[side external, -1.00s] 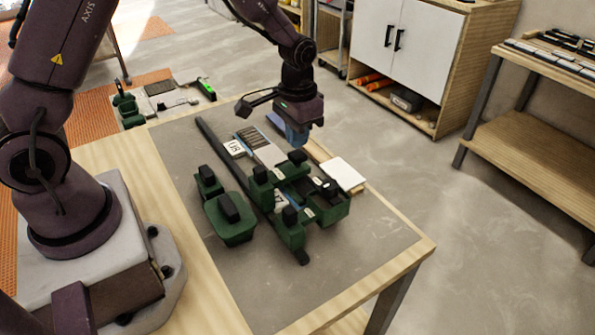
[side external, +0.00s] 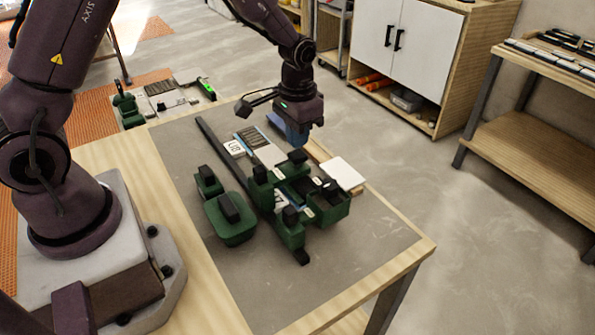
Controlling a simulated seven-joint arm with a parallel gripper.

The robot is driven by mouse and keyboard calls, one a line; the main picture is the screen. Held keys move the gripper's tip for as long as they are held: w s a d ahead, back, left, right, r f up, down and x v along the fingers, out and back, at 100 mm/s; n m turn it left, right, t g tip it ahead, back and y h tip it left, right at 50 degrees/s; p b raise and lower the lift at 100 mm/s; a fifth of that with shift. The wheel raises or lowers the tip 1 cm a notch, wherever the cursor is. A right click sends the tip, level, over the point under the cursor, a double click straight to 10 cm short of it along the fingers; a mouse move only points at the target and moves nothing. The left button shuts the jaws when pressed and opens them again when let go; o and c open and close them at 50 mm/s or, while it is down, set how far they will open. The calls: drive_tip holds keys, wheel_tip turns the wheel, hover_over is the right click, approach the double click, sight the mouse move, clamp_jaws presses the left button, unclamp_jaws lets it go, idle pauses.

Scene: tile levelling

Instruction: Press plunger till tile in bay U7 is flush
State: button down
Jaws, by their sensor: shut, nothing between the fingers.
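My gripper (side external: 292,134) points down with its blue fingers together and empty, just behind the green fixture. The fixture (side external: 291,233) is a group of dark green blocks with black knobs on a dark rail. A black knob (side external: 298,156) stands just in front of my fingers; I cannot tell which knob is the plunger. A blue and white part with a partly hidden label (side external: 279,198) shows between the blocks; it may be bay U7. A white block marked U8 (side external: 234,149) lies at the far left. The tile's height in its bay is too small to tell.
A separate green block with a black handle (side external: 231,225) stands left of the rail. A white square plate (side external: 343,173) lies right of the fixture. The grey mat (side external: 350,262) is clear at the front and right. A white cabinet (side external: 425,40) stands behind.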

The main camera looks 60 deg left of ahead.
sight(298, 154)
drive_tip(key=shift+f, duration=1.65)
idle(2.4)
idle(0.7)
drive_tip(key=shift+r, duration=3.55)
drive_tip(key=shift+s+f, duration=0.15)
drive_tip(key=shift+s, duration=0.15)
drive_tip(key=s+d+r+t, duration=0.2)
drive_tip(key=s+r+t, duration=0.3)
drive_tip(key=s+r, duration=1.3)
drive_tip(key=shift+s+d+t, duration=0.2)
drive_tip(key=shift+s+t, duration=0.1)
drive_tip(key=shift+s, duration=0.35)
